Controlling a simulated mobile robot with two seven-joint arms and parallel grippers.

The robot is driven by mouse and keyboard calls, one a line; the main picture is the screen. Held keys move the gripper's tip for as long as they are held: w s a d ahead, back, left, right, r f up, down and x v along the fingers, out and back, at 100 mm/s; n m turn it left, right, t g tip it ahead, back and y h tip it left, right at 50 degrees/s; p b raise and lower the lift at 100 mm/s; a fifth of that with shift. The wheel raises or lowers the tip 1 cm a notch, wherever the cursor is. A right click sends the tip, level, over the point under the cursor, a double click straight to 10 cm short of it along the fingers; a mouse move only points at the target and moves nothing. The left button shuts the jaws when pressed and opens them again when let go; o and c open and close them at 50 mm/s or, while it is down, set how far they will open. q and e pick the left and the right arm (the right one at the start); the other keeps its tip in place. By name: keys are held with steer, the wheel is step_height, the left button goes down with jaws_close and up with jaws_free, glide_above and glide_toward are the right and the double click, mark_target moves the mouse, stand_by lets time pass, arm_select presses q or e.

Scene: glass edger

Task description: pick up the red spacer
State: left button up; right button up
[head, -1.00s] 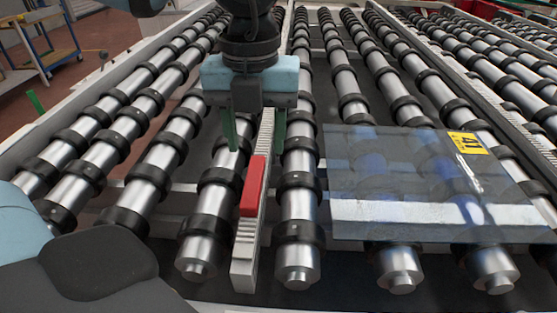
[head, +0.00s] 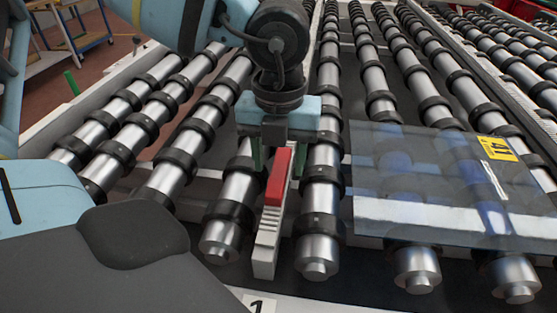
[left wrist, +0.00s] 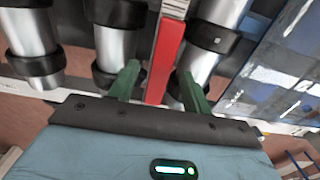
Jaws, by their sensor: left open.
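The red spacer (head: 278,178) is a narrow red block lying lengthwise on a thin, pale ribbed rail (head: 266,240) between two roller rows. My left gripper (head: 273,165) has a light blue body and green fingers. It is open, with one finger on each side of the rail, near the spacer's far part. In the left wrist view the red spacer (left wrist: 164,62) runs between the two parted green fingers (left wrist: 158,82), with space visible on both sides. Whether the fingertips reach below the spacer's top cannot be told. My right gripper is not in view.
A glass sheet (head: 420,185) with a yellow label marked 41 (head: 496,148) lies on the rollers to the right. Black-ringed metal rollers (head: 320,200) fill the bed on both sides. A small cart (head: 85,30) stands at the back left.

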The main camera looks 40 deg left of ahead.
arm_select(q)
steer(key=shift+f, duration=0.6)
steer(key=c, duration=1.1)
steer(key=shift+o, duration=0.2)
steer(key=shift+r, duration=0.1)
step_height(320, 180, up, 28)
steer(key=p, duration=0.1)
